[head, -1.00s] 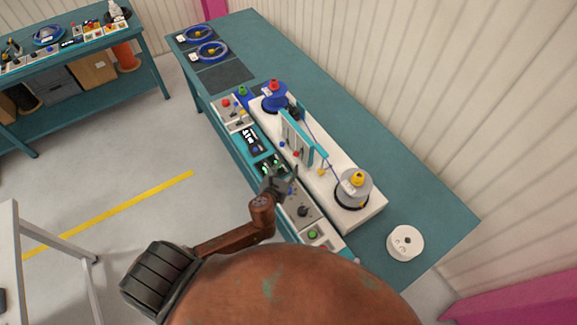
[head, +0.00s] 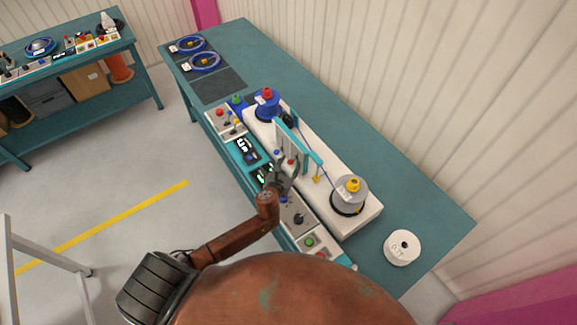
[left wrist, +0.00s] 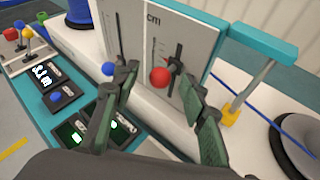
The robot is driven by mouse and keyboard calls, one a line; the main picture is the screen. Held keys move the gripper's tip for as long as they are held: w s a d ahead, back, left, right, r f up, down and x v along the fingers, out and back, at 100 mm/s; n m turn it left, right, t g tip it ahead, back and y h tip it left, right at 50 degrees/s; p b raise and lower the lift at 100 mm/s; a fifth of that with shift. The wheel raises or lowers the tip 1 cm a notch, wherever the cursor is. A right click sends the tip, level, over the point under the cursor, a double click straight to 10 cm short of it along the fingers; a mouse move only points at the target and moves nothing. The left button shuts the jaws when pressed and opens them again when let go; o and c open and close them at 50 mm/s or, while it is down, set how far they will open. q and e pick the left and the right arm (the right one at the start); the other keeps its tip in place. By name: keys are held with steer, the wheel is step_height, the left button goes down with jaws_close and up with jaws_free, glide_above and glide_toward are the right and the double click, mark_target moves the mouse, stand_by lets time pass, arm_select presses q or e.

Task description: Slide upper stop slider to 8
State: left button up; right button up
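The upright grey panel (left wrist: 140,40) marked "cm" stands on the white machine base, with vertical slots and scale lines. A red ball knob (left wrist: 160,77) sits at the right slot beside a dark pointer, and a blue ball knob (left wrist: 108,70) is further left. I cannot tell which knob is labelled upper, and the scale numbers are unreadable. My left gripper (left wrist: 158,75) is open, one finger on each side of the red knob, with nothing visibly gripped. In the head view the left gripper (head: 284,178) is just in front of the panel. My right gripper is not in view.
A teal frame (head: 297,143) tops the panel. A blue reel (head: 267,105) and a grey reel (head: 350,195) stand at either end of the white base (head: 325,205). Control boxes with displays (head: 245,150) line the front. A white spool (head: 402,247) lies on the bench.

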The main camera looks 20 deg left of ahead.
arm_select(q)
jaws_close()
steer(key=c, duration=0.6)
jaws_free()
steer(key=shift+c, duration=0.2)
jaws_close()
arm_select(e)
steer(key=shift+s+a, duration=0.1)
arm_select(q)
steer(key=shift+r+p, duration=1.05)
steer(key=shift+p, duration=0.2)
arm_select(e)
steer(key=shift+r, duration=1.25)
arm_select(q)
steer(key=o, duration=0.6)
jaws_free()
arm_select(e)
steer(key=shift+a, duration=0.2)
arm_select(q)
steer(key=shift+o, duration=0.2)
